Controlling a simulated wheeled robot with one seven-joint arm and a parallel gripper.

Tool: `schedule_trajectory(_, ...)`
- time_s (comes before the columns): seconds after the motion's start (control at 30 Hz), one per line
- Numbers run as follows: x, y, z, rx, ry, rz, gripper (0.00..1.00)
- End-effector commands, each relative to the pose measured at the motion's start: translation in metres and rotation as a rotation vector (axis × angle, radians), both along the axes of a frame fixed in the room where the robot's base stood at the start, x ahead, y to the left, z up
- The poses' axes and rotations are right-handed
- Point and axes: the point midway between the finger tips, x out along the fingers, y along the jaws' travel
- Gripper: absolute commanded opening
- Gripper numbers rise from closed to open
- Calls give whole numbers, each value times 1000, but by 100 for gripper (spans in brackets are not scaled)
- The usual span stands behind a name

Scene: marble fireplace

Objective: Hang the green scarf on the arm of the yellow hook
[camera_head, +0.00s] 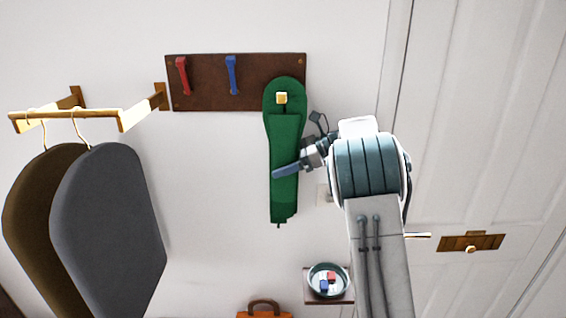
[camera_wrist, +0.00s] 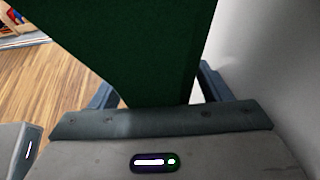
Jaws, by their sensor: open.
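The green scarf (camera_head: 284,150) hangs against the dark wooden hook board, its upper loop around the yellow hook (camera_head: 281,98), whose tip shows in front of the cloth. The scarf's lower end hangs free below the board. My gripper (camera_head: 287,171) is at the scarf's lower half, with one finger across the front of the cloth. In the wrist view the scarf (camera_wrist: 130,45) passes between my two open fingers (camera_wrist: 155,88). The rest of the yellow hook's arm is hidden by the scarf.
The board (camera_head: 205,90) also carries a red hook (camera_head: 182,76) and a blue hook (camera_head: 231,75). A brass rail (camera_head: 70,118) with dark garments (camera_head: 110,210) is at left. A bowl (camera_head: 328,279) sits on a small shelf below. A door (camera_head: 480,130) is at right.

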Motion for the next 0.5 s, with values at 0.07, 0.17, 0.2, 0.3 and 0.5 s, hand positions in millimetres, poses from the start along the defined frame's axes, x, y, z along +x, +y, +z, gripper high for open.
schedule_trajectory(0.07,3,-3,-17,-5,10,-12,71)
schedule_trajectory(0.17,3,-2,-25,-6,11,-10,71)
schedule_trajectory(0.2,3,-1,-28,-6,11,-9,71)
schedule_trajectory(0.3,3,1,-36,-6,12,-6,71)
schedule_trajectory(0.5,3,4,-53,-6,11,-1,71)
